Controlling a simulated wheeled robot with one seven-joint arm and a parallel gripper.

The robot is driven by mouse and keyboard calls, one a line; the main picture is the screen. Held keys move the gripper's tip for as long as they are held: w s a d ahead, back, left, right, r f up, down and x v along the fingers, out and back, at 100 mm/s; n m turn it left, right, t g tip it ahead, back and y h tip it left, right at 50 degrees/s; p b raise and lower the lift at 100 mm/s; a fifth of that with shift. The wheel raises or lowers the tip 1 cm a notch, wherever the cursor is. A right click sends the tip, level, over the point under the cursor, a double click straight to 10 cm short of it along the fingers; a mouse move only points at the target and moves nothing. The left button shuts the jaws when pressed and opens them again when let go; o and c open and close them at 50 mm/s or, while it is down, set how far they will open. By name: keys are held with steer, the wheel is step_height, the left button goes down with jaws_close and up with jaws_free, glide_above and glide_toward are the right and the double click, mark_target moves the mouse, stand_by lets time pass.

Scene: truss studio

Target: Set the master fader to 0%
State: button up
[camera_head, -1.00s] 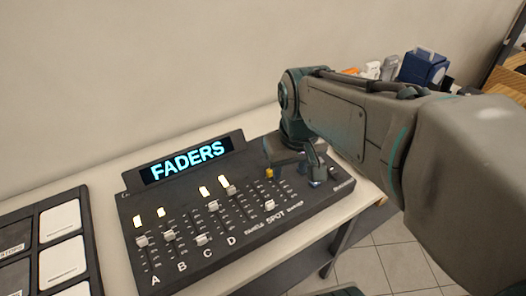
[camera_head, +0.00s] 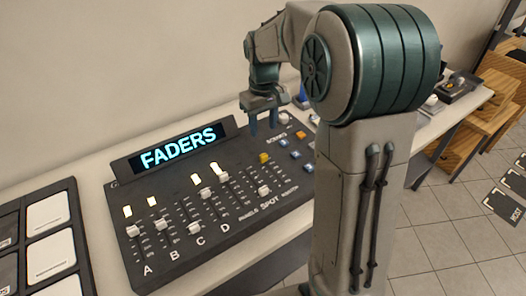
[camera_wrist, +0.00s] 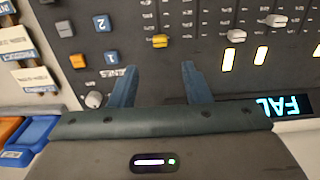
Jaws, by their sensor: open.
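The fader console (camera_head: 215,240) lies on the table with its lit FADERS display at the back. A yellow fader cap (camera_head: 264,157), which I take to be the master fader, sits near the far, upper end of its track. It also shows in the wrist view (camera_wrist: 160,41), where the picture is upside down. My gripper (camera_head: 263,124) is open and empty, pointing down above the console's back edge. In the wrist view its two fingers (camera_wrist: 158,72) are spread apart, with the yellow cap beyond and between them, not touched.
A panel with white pads (camera_head: 46,213) is at the left. The wall rises close behind the table.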

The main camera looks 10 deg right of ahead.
mark_target(264, 155)
step_height(264, 155, down, 11)
steer(key=shift+r+p, duration=0.1)
steer(key=shift+p, duration=0.25)
jaws_close()
